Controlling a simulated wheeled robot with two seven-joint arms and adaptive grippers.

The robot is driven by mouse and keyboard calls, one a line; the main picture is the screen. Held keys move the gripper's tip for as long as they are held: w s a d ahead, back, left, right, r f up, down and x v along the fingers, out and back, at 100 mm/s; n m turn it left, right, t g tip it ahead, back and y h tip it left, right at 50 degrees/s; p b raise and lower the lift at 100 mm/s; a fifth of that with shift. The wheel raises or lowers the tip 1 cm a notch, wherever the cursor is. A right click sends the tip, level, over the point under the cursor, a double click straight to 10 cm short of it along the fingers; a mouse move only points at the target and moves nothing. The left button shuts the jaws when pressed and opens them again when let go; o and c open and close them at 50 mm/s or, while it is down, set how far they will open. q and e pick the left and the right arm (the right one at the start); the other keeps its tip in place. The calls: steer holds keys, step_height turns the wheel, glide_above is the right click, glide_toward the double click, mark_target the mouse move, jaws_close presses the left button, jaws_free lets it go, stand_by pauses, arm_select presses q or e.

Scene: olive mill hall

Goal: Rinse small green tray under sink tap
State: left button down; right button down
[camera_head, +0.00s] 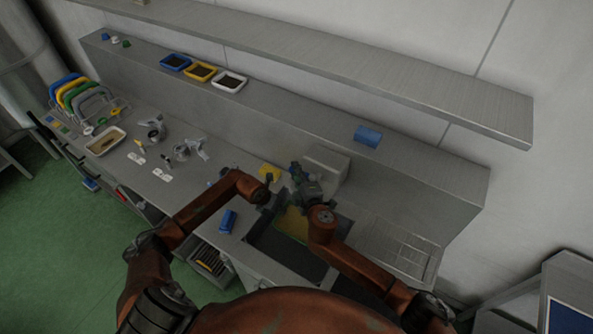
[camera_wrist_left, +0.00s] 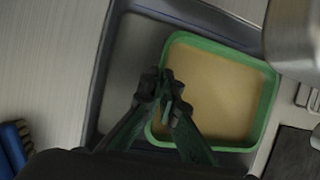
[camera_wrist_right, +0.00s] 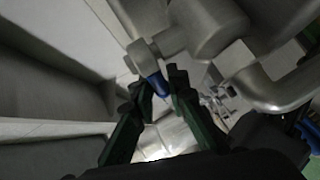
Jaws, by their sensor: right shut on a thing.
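The small green tray (camera_head: 293,224) has a green rim and a yellow-brown inside. It is at the sink (camera_head: 265,243) and shows large in the left wrist view (camera_wrist_left: 222,90). My left gripper (camera_head: 266,201) has its fingers (camera_wrist_left: 164,82) close together over the tray's left rim and looks shut on it. My right gripper (camera_head: 299,174) is at the back of the sink by the tap. In the right wrist view its fingers (camera_wrist_right: 160,88) close around the blue-tipped tap handle (camera_wrist_right: 157,84). The metal tap body (camera_wrist_right: 208,25) is beside it. Whether water runs is not visible.
A blue brush (camera_head: 228,220) lies left of the sink, and a yellow item (camera_head: 269,172) lies behind it. A ribbed drainboard (camera_head: 392,250) is on the right. Blue, yellow and white trays (camera_head: 201,72) and a blue block (camera_head: 367,136) stand on the ledge.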

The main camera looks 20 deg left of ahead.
steer(key=shift+s+f+n+g+y, duration=0.1)
steer(key=shift+s+n+g+y, duration=0.3)
steer(key=shift+n+g+y, duration=0.35)
steer(key=shift+s+n+g+y, duration=0.4)
steer(key=shift+n+g+y, duration=0.25)
steer(key=shift+g, duration=0.1)
steer(key=c, duration=1.9)
jaws_free()
steer(key=shift+d, duration=0.15)
steer(key=v, duration=1.2)
